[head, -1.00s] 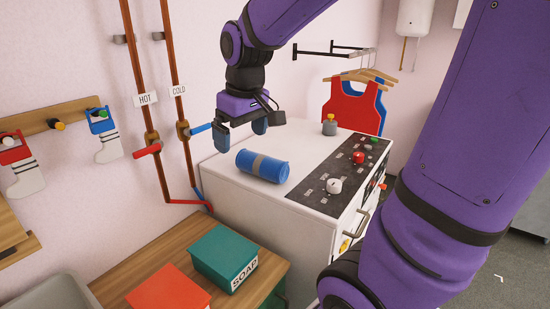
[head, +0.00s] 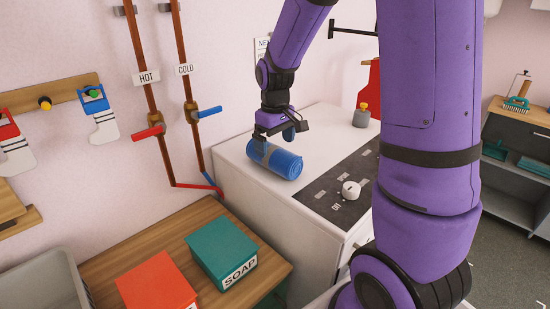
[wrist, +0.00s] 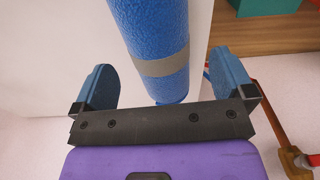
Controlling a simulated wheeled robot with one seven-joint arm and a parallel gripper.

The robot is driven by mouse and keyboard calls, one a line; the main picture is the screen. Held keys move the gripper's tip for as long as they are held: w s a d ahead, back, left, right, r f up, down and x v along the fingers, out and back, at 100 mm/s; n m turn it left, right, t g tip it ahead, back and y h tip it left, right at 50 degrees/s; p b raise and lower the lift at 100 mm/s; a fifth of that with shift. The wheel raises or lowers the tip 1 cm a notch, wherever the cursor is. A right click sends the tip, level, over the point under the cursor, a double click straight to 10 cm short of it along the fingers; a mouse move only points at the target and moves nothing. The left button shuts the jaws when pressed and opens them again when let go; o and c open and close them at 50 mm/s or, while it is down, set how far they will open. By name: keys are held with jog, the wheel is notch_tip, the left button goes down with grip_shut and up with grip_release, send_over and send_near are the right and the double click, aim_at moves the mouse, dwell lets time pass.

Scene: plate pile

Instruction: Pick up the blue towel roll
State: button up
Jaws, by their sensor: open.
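The blue towel roll (head: 286,166) lies on its side on top of the white machine (head: 232,149), with a grey band around its middle. My gripper (head: 275,139) is just above and at the roll's far end in the head view, pointing down, with its jaws open. In the wrist view, the roll (wrist: 150,30) runs between the two blue fingers (wrist: 160,75), with a gap on each side. The grey band sits just beyond the fingers. I cannot tell how much height separates the fingertips from the roll.
The machine's dark panel with a white knob (head: 351,190) is right of the roll. A grey part with a yellow top (head: 361,115) stands behind. Red and blue pipe handles (head: 208,111) stick out at left. A green soap box (head: 221,252) and a red box (head: 157,285) sit on the wooden counter.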

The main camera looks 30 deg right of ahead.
aim_at(274, 158)
jog(key=shift+w+f, duration=0.2)
jog(key=shift+f, duration=1.25)
jog(key=shift+w+f, duration=0.15)
jog(key=shift+f, duration=1.3)
jog(key=c, duration=1)
